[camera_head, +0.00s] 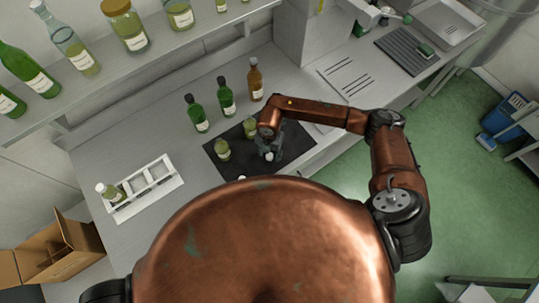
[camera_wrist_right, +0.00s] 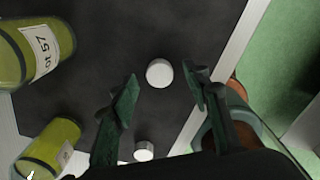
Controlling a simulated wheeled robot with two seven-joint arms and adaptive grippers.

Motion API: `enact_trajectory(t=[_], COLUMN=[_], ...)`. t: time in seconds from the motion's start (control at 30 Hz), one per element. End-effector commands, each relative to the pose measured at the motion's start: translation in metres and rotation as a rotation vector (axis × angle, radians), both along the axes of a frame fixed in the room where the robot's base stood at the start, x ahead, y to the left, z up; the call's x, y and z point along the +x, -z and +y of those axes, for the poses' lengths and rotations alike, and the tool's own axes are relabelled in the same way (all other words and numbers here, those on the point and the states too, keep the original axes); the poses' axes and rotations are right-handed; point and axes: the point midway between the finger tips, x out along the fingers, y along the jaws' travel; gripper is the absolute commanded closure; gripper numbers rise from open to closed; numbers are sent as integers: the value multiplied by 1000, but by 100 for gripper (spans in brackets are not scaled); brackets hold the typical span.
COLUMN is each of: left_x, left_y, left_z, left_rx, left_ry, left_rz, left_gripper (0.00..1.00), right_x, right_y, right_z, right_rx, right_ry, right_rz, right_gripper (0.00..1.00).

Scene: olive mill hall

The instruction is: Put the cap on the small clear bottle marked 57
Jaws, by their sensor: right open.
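The clear bottle marked Lot 57 (camera_wrist_right: 40,52), with yellow-green liquid, is at the upper left of the right wrist view. It appears to be the rear bottle (camera_head: 251,127) beside my right arm in the head view. A white round cap (camera_wrist_right: 159,73) lies on the dark mat (camera_head: 213,160). My right gripper (camera_wrist_right: 160,78) is open above it, with a fingertip on either side in the picture; contact cannot be told. The gripper (camera_head: 269,152) points down over the mat in the head view. My left gripper is not in view.
A second similar bottle (camera_wrist_right: 50,147) and a second white cap (camera_wrist_right: 144,151) are on the mat. Dark green bottles (camera_head: 226,96) and a brown bottle (camera_head: 255,80) stand behind it. A white rack (camera_head: 153,203) holding a bottle is at the left. The counter's front edge is close.

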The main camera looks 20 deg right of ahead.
Motion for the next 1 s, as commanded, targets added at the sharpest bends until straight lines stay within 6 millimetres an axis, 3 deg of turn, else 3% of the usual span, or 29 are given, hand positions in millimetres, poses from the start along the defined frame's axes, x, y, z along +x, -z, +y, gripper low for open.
enact_trajectory(t=[0.43,0.83,1.0], left_x=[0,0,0], left_y=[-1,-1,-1], left_z=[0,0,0], left_rx=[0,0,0], left_ry=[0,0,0], left_rz=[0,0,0], left_gripper=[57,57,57], right_x=[0,0,0], right_y=[7,7,7], right_z=[0,0,0], right_rx=[0,0,0], right_ry=[0,0,0], right_rz=[0,0,0], right_gripper=[57,85,85])
